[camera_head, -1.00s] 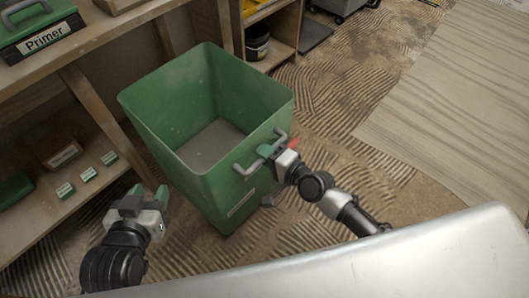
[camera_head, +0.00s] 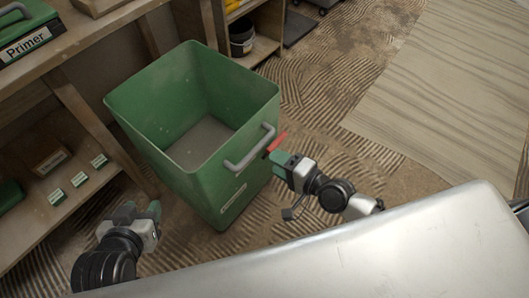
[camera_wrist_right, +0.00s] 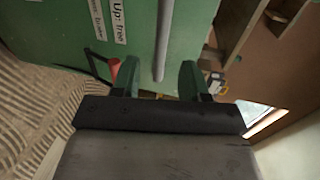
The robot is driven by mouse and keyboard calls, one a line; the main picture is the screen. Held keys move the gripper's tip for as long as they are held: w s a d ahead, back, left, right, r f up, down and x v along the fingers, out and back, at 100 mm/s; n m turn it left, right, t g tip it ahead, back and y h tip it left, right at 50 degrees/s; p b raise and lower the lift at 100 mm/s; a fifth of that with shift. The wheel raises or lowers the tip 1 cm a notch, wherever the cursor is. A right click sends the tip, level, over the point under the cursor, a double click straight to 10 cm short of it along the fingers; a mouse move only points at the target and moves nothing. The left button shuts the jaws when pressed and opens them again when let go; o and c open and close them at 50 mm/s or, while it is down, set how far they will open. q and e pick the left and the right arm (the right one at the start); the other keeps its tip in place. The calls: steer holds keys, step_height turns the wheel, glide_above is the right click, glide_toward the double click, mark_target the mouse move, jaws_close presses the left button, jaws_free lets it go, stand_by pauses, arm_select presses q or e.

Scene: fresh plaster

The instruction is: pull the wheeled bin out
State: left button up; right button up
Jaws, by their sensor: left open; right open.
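The green open-topped bin (camera_head: 205,185) stands upright on the floor in the head view, empty inside. No wheels are visible. Its grey bar handle (camera_head: 250,150) is on the side facing right. My right gripper (camera_head: 277,156) is open and empty, just right of the handle and apart from it. In the right wrist view the handle (camera_wrist_right: 163,45) runs down between the two green fingers of this gripper (camera_wrist_right: 158,80), a little beyond their tips. My left gripper (camera_head: 140,211) is open and empty, low and left of the bin, not touching it.
A wooden shelf unit (camera_head: 85,60) with a Primer case (camera_head: 28,35) stands close along the bin's left. A dark bucket (camera_head: 242,38) sits on a lower shelf behind. Wooden boards (camera_head: 450,90) lie at the right.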

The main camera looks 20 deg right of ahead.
steer(key=shift+v, duration=1.45)
